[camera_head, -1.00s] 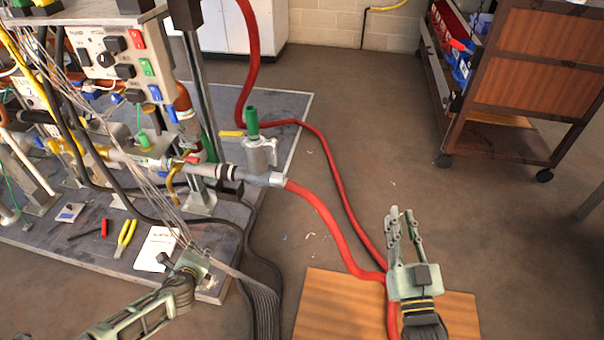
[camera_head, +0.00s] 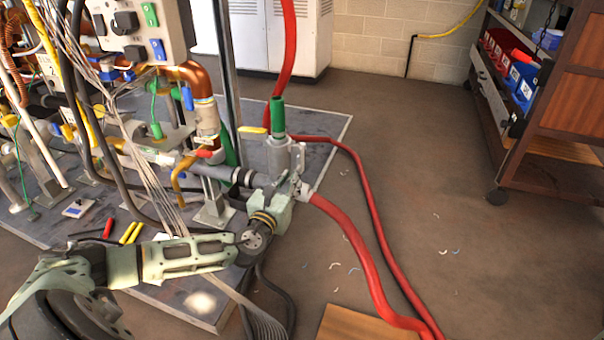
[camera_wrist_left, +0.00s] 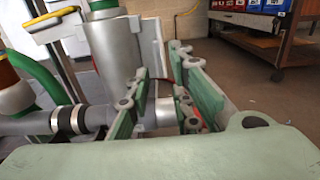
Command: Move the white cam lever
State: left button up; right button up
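The cam-lever coupling (camera_head: 279,157) is a grey metal fitting with a green handle on top, between the grey pipe and the red hose. A pale lever (camera_wrist_left: 153,42) stands against its right side in the left wrist view. My left gripper (camera_head: 296,187) is right at the front of the coupling. In the left wrist view my left gripper (camera_wrist_left: 165,68) is open, its fingers apart just below and beside the lever. I cannot tell whether a finger touches it. My right gripper is out of view.
The red hose (camera_head: 355,255) runs from the coupling to the bottom right. The grey base plate (camera_head: 190,300) carries pipes and a control box (camera_head: 125,25). Thin cables hang near my left arm. A wheeled cart (camera_head: 560,160) stands at right, with open floor between.

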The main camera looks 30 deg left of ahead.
pick_arm(q)
jog(key=b+x, duration=0.2)
jog(key=x, duration=0.3)
jog(key=shift+w, duration=0.35)
jog(key=shift+c, duration=0.2)
grip_shut()
